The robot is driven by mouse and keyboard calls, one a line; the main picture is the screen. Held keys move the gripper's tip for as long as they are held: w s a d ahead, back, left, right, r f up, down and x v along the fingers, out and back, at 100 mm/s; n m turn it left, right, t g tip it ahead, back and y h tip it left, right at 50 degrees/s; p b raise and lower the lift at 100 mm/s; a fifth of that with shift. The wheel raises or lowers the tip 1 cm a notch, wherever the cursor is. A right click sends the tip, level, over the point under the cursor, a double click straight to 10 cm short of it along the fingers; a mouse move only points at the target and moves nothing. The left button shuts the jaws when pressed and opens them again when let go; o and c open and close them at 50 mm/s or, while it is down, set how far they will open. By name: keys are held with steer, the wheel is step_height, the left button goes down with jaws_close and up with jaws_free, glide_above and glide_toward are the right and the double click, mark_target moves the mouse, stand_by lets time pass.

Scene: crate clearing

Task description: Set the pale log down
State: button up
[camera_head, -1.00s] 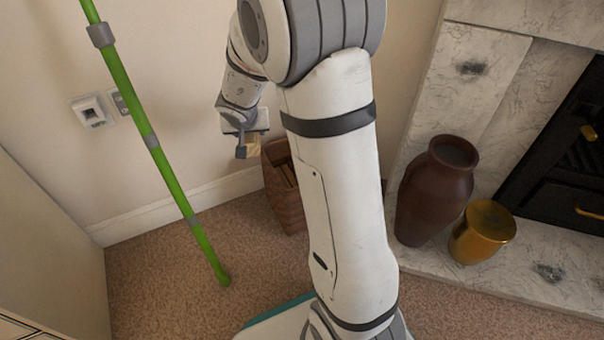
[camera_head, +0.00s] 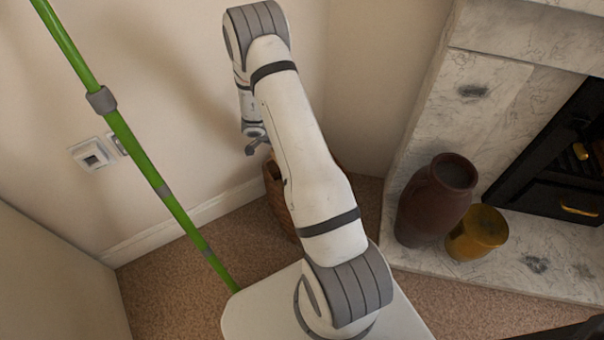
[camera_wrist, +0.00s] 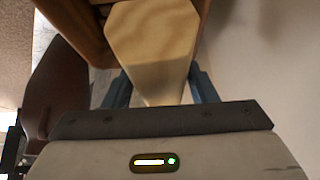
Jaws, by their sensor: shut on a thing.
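The pale log (camera_wrist: 152,45) is between the two blue-grey fingers of my gripper (camera_wrist: 160,88) in the wrist view, and the gripper is shut on it. The log's pale, flat-sided face points toward the camera. In the head view my gripper (camera_head: 256,142) is small, near the wall, just above the brown basket (camera_head: 277,198). The log cannot be made out there, and my arm hides much of the basket. In the wrist view brown wood-coloured edges (camera_wrist: 76,24) lie at the log's upper left; I cannot tell whether the log touches them.
A green pole (camera_head: 150,172) leans at the left, near a wall socket (camera_head: 92,154). A dark brown vase (camera_head: 434,200) and a brass pot (camera_head: 477,233) stand right of my arm by the marble fireplace (camera_head: 490,110). Some carpet (camera_head: 165,295) is clear at the lower left.

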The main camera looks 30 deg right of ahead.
step_height(320, 180, down, 18)
steer(key=b, duration=0.8)
steer(key=shift+w+f, duration=0.1)
steer(key=shift+f, duration=0.15)
steer(key=o, duration=1.1)
steer(key=shift+w+p+v, duration=0.2)
steer(key=shift+p+v, duration=2.45)
steer(key=shift+v, duration=3.45)
steer(key=shift+s+d, duration=0.1)
steer(key=shift+s, duration=0.05)
